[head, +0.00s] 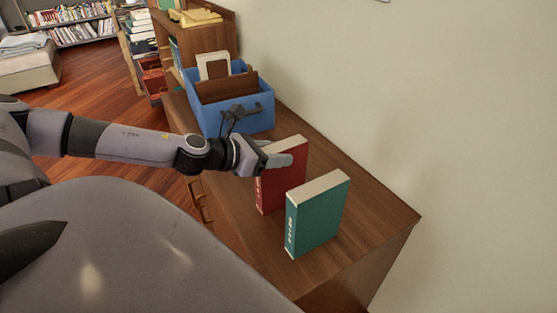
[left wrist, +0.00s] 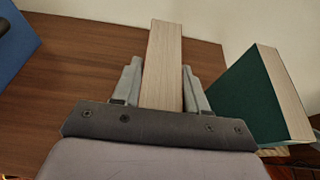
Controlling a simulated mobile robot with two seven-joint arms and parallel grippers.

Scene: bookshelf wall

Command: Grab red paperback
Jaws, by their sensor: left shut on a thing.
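The red paperback (head: 285,180) stands upright on the brown wooden cabinet top in the head view. My left gripper (head: 277,162) is at its upper part, with fingers on either side of it. In the left wrist view the book's pale page edges (left wrist: 163,62) sit between the two fingers of my left gripper (left wrist: 162,88), which is shut on it. The red cover is mostly hidden there. My right gripper is not clearly seen in either view.
A green book (head: 318,217) stands upright just right of the red one; it also shows in the left wrist view (left wrist: 250,100). A blue bin (head: 238,118) holding books or boards stands behind on the cabinet top (head: 375,222). A pale wall (head: 400,90) borders the right side.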

